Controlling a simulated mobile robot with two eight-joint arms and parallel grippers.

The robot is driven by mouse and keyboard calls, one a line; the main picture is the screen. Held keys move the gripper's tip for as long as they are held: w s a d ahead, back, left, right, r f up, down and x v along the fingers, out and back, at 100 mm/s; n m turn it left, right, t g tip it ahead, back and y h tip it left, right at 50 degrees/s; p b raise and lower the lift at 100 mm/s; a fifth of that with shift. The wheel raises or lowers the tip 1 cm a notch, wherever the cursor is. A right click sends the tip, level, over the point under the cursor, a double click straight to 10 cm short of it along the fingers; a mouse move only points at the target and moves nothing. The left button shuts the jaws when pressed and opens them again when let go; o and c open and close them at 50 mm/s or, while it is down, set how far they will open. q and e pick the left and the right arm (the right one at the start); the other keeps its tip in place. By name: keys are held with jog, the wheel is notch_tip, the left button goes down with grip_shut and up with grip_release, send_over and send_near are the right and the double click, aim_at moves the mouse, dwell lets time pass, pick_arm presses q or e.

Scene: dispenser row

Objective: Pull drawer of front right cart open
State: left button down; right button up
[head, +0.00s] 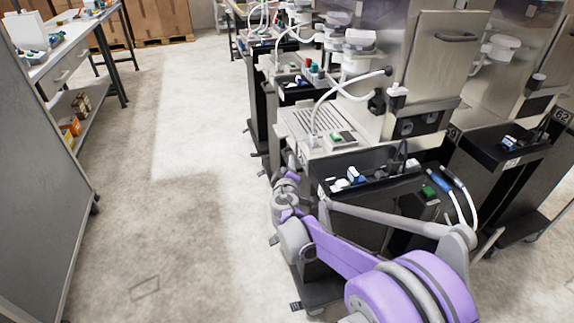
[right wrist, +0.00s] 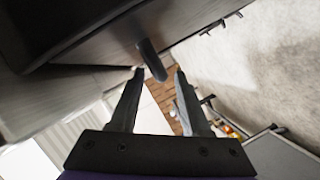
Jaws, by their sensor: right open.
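The nearest cart of the right-hand row has a black top tray (head: 375,186) and a dark body, partly hidden behind my purple right arm. My right gripper (head: 290,160) is at this cart's left side in the head view, small and partly hard to make out. In the right wrist view, my right gripper (right wrist: 159,72) is open. A dark rounded handle (right wrist: 152,61) sticks out from a dark grey panel (right wrist: 105,42) and lies between or just beyond the fingertips. I cannot tell whether they touch it. No drawer gap shows. My left gripper is out of view.
Another cart with a black tray (head: 505,145) stands to the right, and more dispenser carts stand behind. A grey panel (head: 40,150) and a workbench (head: 70,45) are at the left. The concrete floor (head: 170,210) between them is clear.

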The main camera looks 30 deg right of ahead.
jog(key=shift+x, duration=1.4)
grip_shut()
dwell(0.4)
